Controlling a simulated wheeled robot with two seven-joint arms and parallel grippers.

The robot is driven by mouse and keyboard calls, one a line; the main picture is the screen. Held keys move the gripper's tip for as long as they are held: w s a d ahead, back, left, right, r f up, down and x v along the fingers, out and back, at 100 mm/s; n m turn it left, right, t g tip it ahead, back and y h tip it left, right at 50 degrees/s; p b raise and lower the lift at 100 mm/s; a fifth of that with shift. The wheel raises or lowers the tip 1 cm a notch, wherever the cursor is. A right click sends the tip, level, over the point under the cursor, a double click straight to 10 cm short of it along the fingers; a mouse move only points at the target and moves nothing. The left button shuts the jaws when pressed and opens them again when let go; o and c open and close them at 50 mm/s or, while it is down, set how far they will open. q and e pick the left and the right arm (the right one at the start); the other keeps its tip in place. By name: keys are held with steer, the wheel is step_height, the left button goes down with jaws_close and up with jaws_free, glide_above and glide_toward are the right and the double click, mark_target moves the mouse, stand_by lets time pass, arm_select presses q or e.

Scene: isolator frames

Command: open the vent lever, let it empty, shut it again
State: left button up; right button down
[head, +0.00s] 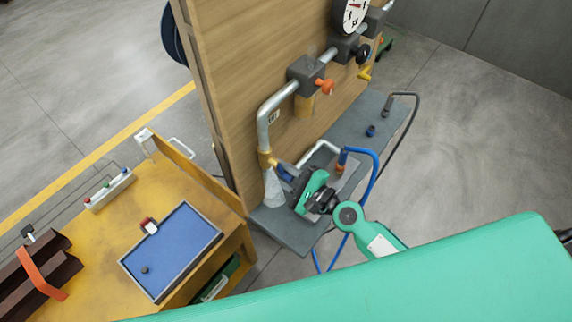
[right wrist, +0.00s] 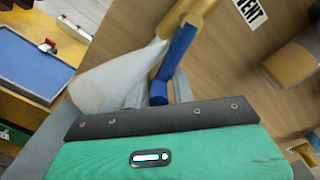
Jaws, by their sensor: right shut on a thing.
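The vent lever (head: 286,173) is a blue bar at the yellow valve (head: 265,158) low on the grey pipe. In the right wrist view the lever (right wrist: 179,52) hangs steeply down from the yellow fitting (right wrist: 192,12). My right gripper (head: 291,184) is shut on the lever, its fingers partly hidden behind my green gripper body. A pale, cone-shaped plume (head: 273,190) spreads downward from the valve; the plume (right wrist: 115,78) also shows in the right wrist view. A VENT label (right wrist: 252,12) is on the wooden panel. My left gripper is out of view.
Along the wooden panel (head: 235,70) run an orange handle (head: 325,87), a black knob (head: 362,54) and a dial gauge (head: 351,13). A blue hose (head: 372,172) curves close to my right arm. A yellow bench (head: 100,238) with a blue tray stands left.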

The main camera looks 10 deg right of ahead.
steer(key=shift+s+a+f+m, duration=0.25)
steer(key=shift+s+a+m, duration=0.25)
steer(key=shift+m, duration=0.4)
steer(key=c, duration=1.4)
jaws_free()
steer(key=shift+a, duration=0.1)
steer(key=shift+o, duration=0.2)
steer(key=shift+r, duration=0.15)
steer(key=b+v, duration=0.8)
steer(key=v, duration=0.5)
steer(key=shift+s+d, duration=0.25)
steer(key=shift+s, duration=0.05)
